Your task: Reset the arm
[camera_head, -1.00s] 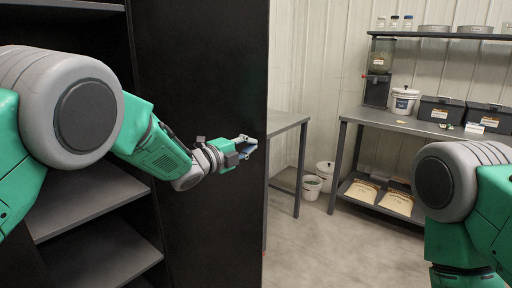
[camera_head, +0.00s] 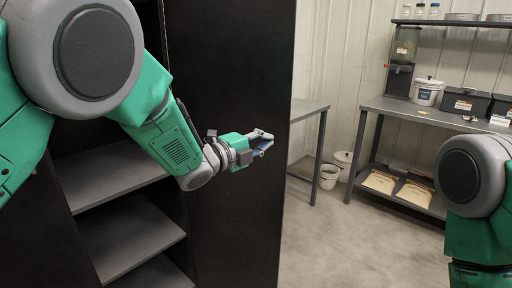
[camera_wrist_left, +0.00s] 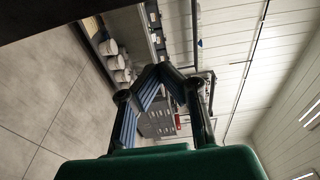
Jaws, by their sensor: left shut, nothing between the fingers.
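My left gripper (camera_head: 264,143) shows in the head view, at the end of the green and grey left arm. It is stretched out in front of the dark cabinet's black side panel (camera_head: 235,215), near the panel's right edge in the picture. It is shut and empty. In the left wrist view the two fingers of the left gripper (camera_wrist_left: 163,68) come together at their tips with nothing between them. My right arm shows at the right edge of the head view, but its gripper is out of the frame.
The dark cabinet has open grey shelves (camera_head: 110,172) at left, close to my left arm. A grey table (camera_head: 308,109) stands behind the panel. A workbench (camera_head: 400,106) at right carries a white bucket (camera_head: 427,93) and dark bins (camera_head: 464,104). The floor (camera_head: 340,235) between is clear.

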